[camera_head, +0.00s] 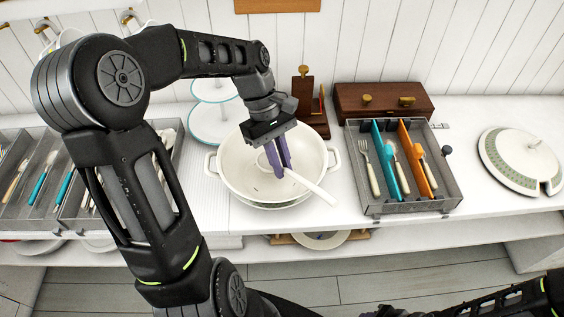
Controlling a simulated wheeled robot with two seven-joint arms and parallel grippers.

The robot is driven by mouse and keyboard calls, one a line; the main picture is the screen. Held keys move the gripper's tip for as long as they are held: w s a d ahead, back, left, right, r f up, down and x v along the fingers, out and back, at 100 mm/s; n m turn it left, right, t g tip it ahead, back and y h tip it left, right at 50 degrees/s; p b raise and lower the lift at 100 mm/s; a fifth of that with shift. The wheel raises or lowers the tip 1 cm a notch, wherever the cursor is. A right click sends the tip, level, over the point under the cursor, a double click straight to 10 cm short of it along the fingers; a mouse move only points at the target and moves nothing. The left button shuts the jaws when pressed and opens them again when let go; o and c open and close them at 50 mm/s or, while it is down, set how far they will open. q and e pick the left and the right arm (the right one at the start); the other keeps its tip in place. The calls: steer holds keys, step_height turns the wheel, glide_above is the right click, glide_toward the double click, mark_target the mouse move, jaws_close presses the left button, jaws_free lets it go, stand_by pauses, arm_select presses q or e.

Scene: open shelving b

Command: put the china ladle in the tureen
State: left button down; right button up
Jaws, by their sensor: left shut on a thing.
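The tureen (233,177) is a round white bowl with two side handles, standing open on the white shelf top. My left gripper (279,168) points down over the tureen's opening, its purple fingers shut on the white china ladle (315,187). The ladle slants, its handle reaching right and toward me past the tureen's front right rim. Part of the ladle is hidden by the fingers, and I cannot tell whether it touches the tureen. Part of my right arm shows at the lower right, but its gripper is not clearly seen.
A grey cutlery tray (455,190) stands right of the tureen, with a brown wooden box (350,100) behind. A patterned white lid (530,170) lies far right. A tiered stand (205,125) is behind left, and another cutlery tray (65,225) is at left. The shelf between tray and lid is clear.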

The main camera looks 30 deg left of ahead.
arm_select(q)
steer(key=c, duration=1.4)
jaws_free()
steer(key=shift+o, duration=0.2)
step_height(320, 180, up, 6)
steer(key=shift+r, duration=0.1)
step_height(320, 180, up, 4)
steer(key=p, duration=0.3)
